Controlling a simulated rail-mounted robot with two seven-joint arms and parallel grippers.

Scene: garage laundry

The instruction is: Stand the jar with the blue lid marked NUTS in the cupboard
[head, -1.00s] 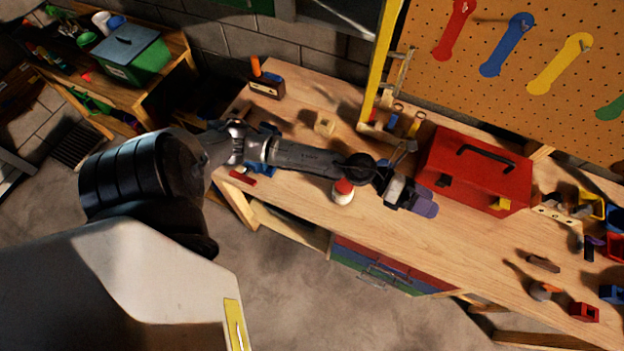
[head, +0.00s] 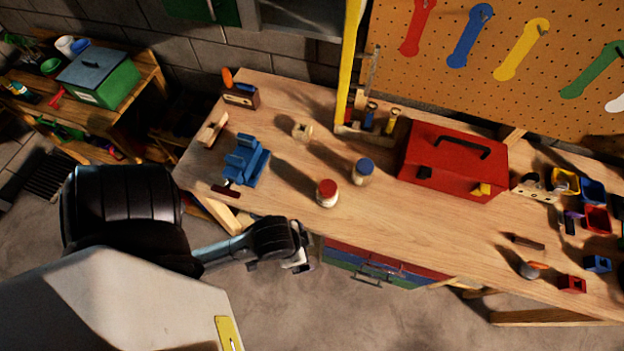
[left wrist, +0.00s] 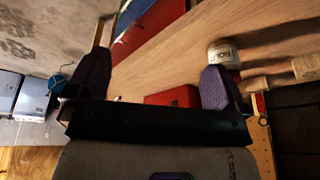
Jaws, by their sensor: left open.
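The jar with the blue lid (head: 362,172) stands upright on the workbench, left of the red toolbox. Its label is too small to read in the head view. A similar jar with a red lid (head: 327,193) stands nearer the front edge. My left gripper (head: 300,252) is off the bench's front edge, apart from both jars. In the left wrist view its fingers (left wrist: 155,82) are spread and empty. A pale labelled jar (left wrist: 223,52) shows behind one finger there, partly hidden. A green panel with a handle (head: 205,10) at the top edge may be the cupboard. My right gripper is not in view.
The red toolbox (head: 455,160) is right of the jars. A blue vise (head: 246,162) is at the bench's left end. Small bins (head: 592,192) and tools crowd the right end. Bare bench (head: 400,225) lies in front of the toolbox.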

